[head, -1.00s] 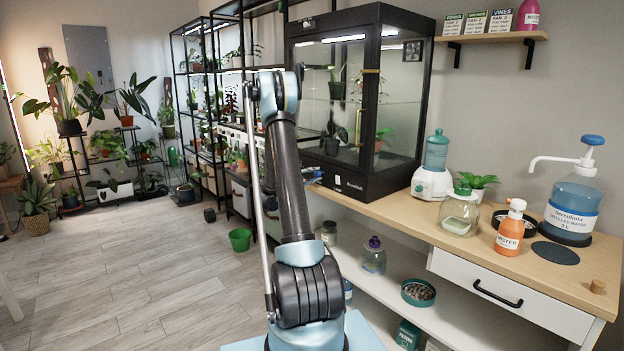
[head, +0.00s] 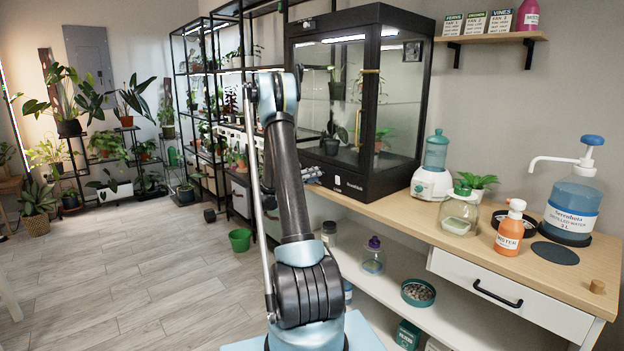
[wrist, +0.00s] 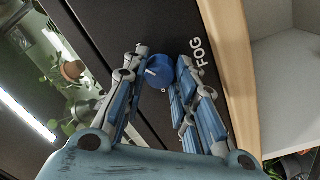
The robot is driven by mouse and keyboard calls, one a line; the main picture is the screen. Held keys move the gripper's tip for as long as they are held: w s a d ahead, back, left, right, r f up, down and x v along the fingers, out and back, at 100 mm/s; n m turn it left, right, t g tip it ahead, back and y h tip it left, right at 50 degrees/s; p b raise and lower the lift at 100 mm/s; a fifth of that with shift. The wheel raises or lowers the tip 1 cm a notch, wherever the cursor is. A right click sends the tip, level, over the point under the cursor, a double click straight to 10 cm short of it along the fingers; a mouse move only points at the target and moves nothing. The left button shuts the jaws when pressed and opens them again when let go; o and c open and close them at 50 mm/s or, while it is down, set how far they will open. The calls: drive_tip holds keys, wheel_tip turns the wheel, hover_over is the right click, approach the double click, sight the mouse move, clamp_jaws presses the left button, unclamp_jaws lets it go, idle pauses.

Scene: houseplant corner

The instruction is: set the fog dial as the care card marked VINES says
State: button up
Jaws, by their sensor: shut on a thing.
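The blue fog dial (wrist: 158,72) sits on the dark cabinet front beside the white word FOG (wrist: 201,52) in the wrist view. My gripper (wrist: 160,80) has one finger on each side of the dial and is shut on it. A pale mark shows on the dial, but its setting is too small to read. In the head view my gripper (head: 312,174) is at the lower front of the glass plant cabinet (head: 350,183), partly behind my arm. The VINES care card (head: 501,22) stands rightmost of three cards; one line looks like FAN 3, and its fog line is unreadable.
The wall shelf (head: 490,38) also holds a pink bottle (head: 528,16). The wooden counter (head: 400,205) right of the cabinet bears a humidifier (head: 433,170), a glass jar (head: 460,212), an orange mister (head: 509,230) and a water dispenser (head: 572,205). Floor at left is mostly clear.

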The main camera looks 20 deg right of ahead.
drive_tip(key=shift+w+m, duration=0.1)
drive_tip(key=shift+m, duration=2.2)
drive_tip(key=o, duration=1.1)
drive_tip(key=shift+f, duration=0.1)
drive_tip(key=shift+a, duration=0.1)
drive_tip(key=v, duration=1.2)
drive_tip(key=shift+w, duration=0.15)
